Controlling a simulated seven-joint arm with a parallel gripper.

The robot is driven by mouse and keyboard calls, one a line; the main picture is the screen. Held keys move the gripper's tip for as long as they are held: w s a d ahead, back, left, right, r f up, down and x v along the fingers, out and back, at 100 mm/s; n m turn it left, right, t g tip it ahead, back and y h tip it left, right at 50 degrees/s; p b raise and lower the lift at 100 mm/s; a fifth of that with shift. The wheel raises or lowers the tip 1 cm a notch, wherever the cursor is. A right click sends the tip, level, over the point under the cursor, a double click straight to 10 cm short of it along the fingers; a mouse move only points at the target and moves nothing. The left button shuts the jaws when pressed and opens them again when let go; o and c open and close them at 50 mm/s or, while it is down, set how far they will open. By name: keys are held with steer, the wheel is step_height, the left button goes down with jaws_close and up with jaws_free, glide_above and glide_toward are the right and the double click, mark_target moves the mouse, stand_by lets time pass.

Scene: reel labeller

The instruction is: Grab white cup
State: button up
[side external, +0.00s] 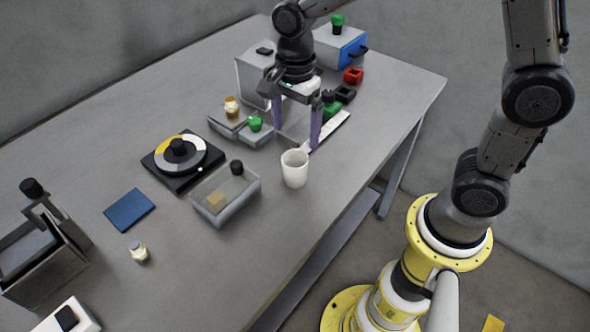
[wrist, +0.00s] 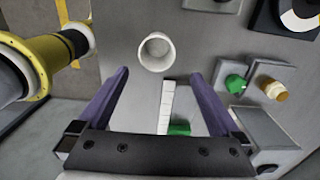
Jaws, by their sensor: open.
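The white cup (side external: 295,168) stands upright on the grey table near its front edge, and its open mouth faces up. In the wrist view the cup (wrist: 156,52) is at the upper middle, beyond my fingertips. My gripper (side external: 297,135) hangs fingers down above the table, behind the cup in the side view. Its two purple fingers are spread apart with nothing between them. In the wrist view the gripper (wrist: 160,75) is open, and the cup lies ahead of the fingers, apart from both.
A clear bin (side external: 226,202) stands left of the cup. A white strip (side external: 333,130) lies near the gripper. Small trays (side external: 255,137) with a green piece, a round dial device (side external: 180,155) and a blue-fronted box (side external: 345,50) are further off.

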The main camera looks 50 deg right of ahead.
mark_target(295, 169)
step_height(295, 169, down, 6)
steer(key=shift+f, duration=0.1)
steer(key=shift+s+a+f, duration=0.1)
steer(key=shift+a+f, duration=0.05)
steer(key=shift+f, duration=0.7)
steer(key=shift+s+a+f, duration=0.1)
steer(key=shift+a+f, duration=0.05)
steer(key=shift+f, duration=0.75)
steer(key=shift+s+a+f, duration=0.1)
steer(key=shift+a+f, duration=0.05)
steer(key=shift+f, duration=0.7)
steer(key=c, duration=1.4)
steer(key=shift+o, duration=0.2)
steer(key=shift+r, duration=0.1)
